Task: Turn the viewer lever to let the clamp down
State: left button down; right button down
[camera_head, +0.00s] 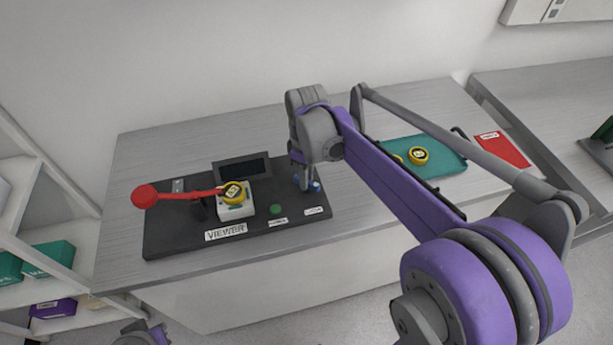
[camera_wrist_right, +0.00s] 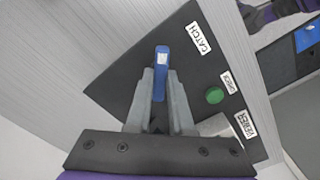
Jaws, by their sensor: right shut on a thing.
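The viewer is a dark base plate (camera_head: 165,237) on the grey bench, labelled VIEWER at its front. Its red lever (camera_head: 180,195), ending in a red ball (camera_head: 145,196), points left and lies nearly level. The lever's other end reaches a yellow-and-black round piece (camera_head: 235,192) on a white block (camera_head: 236,212). My right gripper (camera_head: 307,186) is at the plate's right end, apart from the red lever. In the right wrist view its fingers (camera_wrist_right: 160,92) are shut on a blue catch (camera_wrist_right: 162,58) beside the CATCH label.
A small dark screen (camera_head: 242,168) stands behind the block. A green button (camera_head: 276,210) is between block and catch. A teal tray (camera_head: 442,170) with yellow round pieces and a red sheet (camera_head: 503,150) lie to the right. My right arm crosses over the bench there.

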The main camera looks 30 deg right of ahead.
jog(key=m, duration=0.4)
jog(key=shift+m, duration=0.3)
jog(key=m, duration=0.4)
jog(key=shift+m, duration=0.3)
jog(key=c, duration=0.8)
grip_release()
jog(key=shift+r, duration=0.1)
notch_tip(320, 180, up, 11)
